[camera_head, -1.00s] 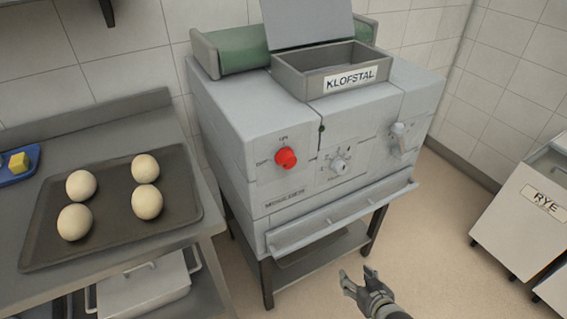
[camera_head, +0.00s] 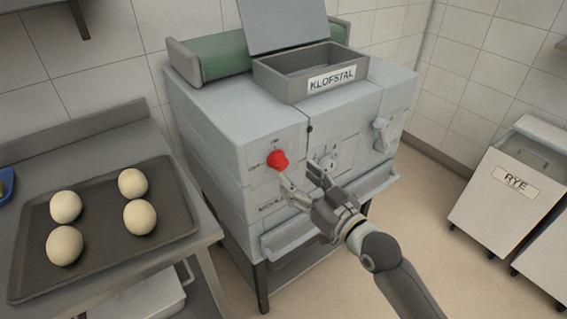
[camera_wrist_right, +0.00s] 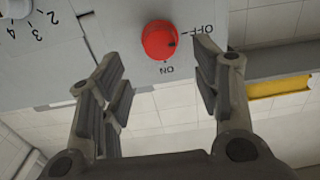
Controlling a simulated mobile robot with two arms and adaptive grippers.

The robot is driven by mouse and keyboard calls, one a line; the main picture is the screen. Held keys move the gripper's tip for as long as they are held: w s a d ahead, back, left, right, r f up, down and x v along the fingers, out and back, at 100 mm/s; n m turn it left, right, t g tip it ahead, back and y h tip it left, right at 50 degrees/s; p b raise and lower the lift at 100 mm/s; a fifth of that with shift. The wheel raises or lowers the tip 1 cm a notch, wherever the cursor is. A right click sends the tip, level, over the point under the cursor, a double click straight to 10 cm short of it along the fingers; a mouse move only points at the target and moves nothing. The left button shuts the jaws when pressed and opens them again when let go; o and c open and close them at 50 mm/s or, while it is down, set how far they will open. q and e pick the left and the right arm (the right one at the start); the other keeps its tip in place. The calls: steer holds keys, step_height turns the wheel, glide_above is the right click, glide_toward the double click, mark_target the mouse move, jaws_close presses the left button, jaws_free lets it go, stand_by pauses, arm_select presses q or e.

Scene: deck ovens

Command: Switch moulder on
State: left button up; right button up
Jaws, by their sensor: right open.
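The moulder (camera_head: 225,125) is a grey box on a stand, with a red switch knob (camera_head: 277,160) on its front panel. In the right wrist view the red knob (camera_wrist_right: 158,40) shows beside "OFF" and "ON" labels, and a small dark mark on it faces the OFF side. My right gripper (camera_head: 300,176) is open and empty in front of the panel, just below and right of the knob. In the wrist view the knob appears between the spread fingers (camera_wrist_right: 158,65), seemingly beyond their tips. My left gripper is not in view.
A numbered dial (camera_head: 327,160) sits right of the knob, partly behind my gripper, with a lever (camera_head: 380,134) further right. A ledge (camera_head: 285,240) juts out below. A dough tray (camera_head: 95,262) lies on the left table. A RYE bin (camera_head: 490,205) stands right.

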mark_target(283, 164)
steer(key=x, duration=0.6)
steer(key=shift+w+a, duration=0.2)
steer(key=shift+a, duration=0.05)
steer(key=c, duration=1)
steer(key=shift+p, duration=0.3)
